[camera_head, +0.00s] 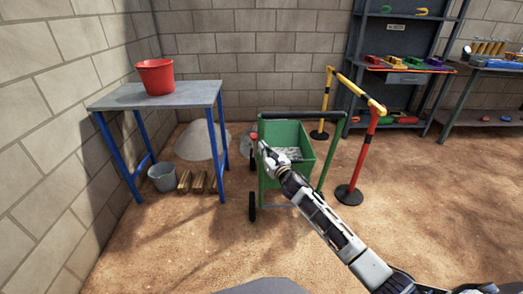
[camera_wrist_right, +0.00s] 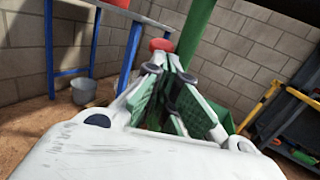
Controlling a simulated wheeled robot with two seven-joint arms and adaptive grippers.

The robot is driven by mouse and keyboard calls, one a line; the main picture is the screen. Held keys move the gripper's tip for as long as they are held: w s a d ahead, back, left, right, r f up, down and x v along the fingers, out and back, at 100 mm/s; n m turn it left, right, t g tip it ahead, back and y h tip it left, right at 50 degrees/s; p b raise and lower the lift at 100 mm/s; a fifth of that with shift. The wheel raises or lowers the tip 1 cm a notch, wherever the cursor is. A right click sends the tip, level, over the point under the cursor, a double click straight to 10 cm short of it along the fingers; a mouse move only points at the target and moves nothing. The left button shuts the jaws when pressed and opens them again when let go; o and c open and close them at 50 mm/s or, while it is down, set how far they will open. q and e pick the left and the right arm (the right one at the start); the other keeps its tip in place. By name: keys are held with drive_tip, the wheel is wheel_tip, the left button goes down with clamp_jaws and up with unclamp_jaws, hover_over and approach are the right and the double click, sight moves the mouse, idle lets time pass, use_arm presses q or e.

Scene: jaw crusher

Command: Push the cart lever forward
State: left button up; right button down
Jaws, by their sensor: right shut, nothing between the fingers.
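The green cart (camera_head: 306,168) stands on the dirt floor in the middle of the head view, with a black handle bar along its top. A red knob (camera_head: 254,136), which looks like the end of the cart lever, is at the cart's left side. It also shows in the right wrist view (camera_wrist_right: 161,44), just beyond the fingertips. My right gripper (camera_head: 263,149) is shut and empty, with its tips close to the knob. I cannot tell whether they touch. The lever's shaft is mostly hidden by the gripper. My left gripper is not in view.
A grey table (camera_head: 200,97) with blue legs and a red bucket (camera_head: 156,77) stands left of the cart. A grey bucket (camera_head: 162,178) is under it. A red post (camera_head: 364,155) of a yellow-topped barrier stands right of the cart. The floor at the right front is clear.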

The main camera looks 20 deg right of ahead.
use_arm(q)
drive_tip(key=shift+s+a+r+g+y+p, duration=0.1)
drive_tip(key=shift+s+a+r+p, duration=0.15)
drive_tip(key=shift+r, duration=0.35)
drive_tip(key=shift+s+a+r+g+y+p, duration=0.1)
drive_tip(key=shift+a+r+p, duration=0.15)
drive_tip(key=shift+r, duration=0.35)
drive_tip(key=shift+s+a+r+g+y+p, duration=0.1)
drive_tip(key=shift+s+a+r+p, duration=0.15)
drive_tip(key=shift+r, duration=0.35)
use_arm(e)
drive_tip(key=v, duration=1)
drive_tip(key=shift+s+f, duration=0.15)
drive_tip(key=shift+s, duration=0.15)
use_arm(q)
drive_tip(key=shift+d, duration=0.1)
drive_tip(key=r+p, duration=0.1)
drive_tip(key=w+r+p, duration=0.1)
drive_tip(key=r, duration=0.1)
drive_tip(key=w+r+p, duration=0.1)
drive_tip(key=p, duration=0.1)
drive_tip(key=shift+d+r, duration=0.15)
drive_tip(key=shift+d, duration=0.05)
use_arm(e)
drive_tip(key=shift+s+f+g, duration=0.2)
drive_tip(key=shift+s+g, duration=0.2)
drive_tip(key=shift+s, duration=0.45)
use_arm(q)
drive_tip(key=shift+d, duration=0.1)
